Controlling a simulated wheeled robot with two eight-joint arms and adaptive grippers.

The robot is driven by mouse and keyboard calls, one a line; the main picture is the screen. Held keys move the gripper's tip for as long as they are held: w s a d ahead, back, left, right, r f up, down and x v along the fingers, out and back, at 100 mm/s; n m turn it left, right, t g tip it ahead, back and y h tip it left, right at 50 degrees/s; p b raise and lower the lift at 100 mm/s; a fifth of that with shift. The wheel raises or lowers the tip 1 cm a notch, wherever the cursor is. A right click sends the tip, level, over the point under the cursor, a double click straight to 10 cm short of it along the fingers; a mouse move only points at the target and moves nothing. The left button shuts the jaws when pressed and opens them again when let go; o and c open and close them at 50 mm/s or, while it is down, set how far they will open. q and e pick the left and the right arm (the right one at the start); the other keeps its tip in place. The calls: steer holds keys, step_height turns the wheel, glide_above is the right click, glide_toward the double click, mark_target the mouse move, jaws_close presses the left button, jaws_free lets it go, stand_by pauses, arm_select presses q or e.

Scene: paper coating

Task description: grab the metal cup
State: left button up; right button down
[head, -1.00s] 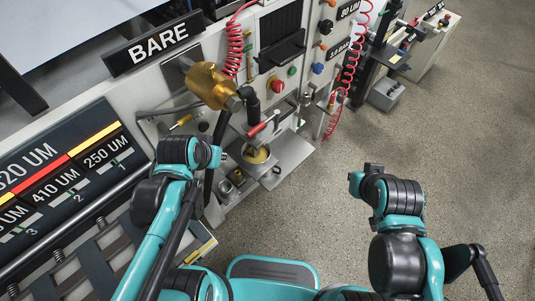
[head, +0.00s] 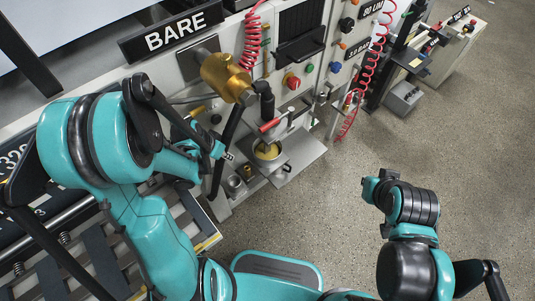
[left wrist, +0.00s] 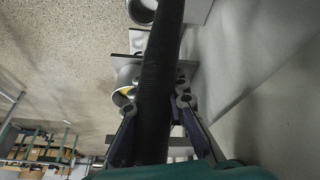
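A metal cup (head: 268,160) with yellow liquid inside stands on a small metal shelf below the brass valve. In the left wrist view, a metal cup with yellow inside (left wrist: 124,82) shows beyond the fingers, partly behind a black hose. My left gripper (head: 229,156) is left of the cup, close to the black hose and apart from the cup. In the left wrist view its fingers (left wrist: 160,115) are spread, with the hose passing across between them in the picture. My right arm reaches in at the lower right, but its gripper does not show.
The brass valve (head: 226,78) and black hose (head: 226,150) stand close to my left gripper. Small metal containers (head: 235,184) sit on a lower ledge. A red-handled lever (head: 270,125) is above the cup. The floor (head: 330,200) to the right is clear.

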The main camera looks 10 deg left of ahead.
arm_select(q)
steer(key=w+d+f+b, duration=0.1)
steer(key=w+d+f, duration=0.1)
steer(key=w, duration=0.2)
steer(key=w+d+f+b, duration=0.2)
steer(key=w, duration=0.2)
steer(key=w+d+f+b, duration=0.1)
steer(key=w+d+f, duration=0.1)
steer(key=w, duration=0.2)
steer(key=shift+d, duration=0.4)
jaws_close()
